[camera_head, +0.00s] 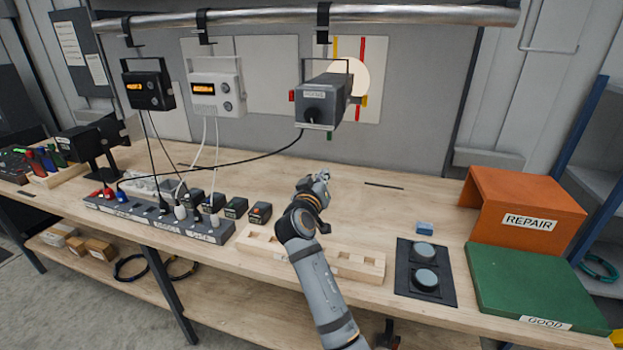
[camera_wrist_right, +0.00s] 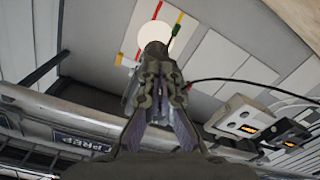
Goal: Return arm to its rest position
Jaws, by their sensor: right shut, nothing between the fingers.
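My right arm (camera_head: 316,285) reaches up from the bottom of the head view over the middle of the workbench (camera_head: 395,205). Its gripper (camera_head: 322,176) is above the bench top, beyond a pale wooden block rack (camera_head: 360,265). In the right wrist view the gripper (camera_wrist_right: 158,72) has its fingers together, with nothing held between them. The grey hanging device (camera_head: 325,98) is farther back and above it in the head view. My left gripper does not show.
A power strip (camera_head: 150,220) with plugs and several small blocks lies left of the arm. A black panel with two round pads (camera_head: 425,265), a green GOOD mat (camera_head: 535,285) and an orange REPAIR box (camera_head: 525,190) are at right. Cables hang at left.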

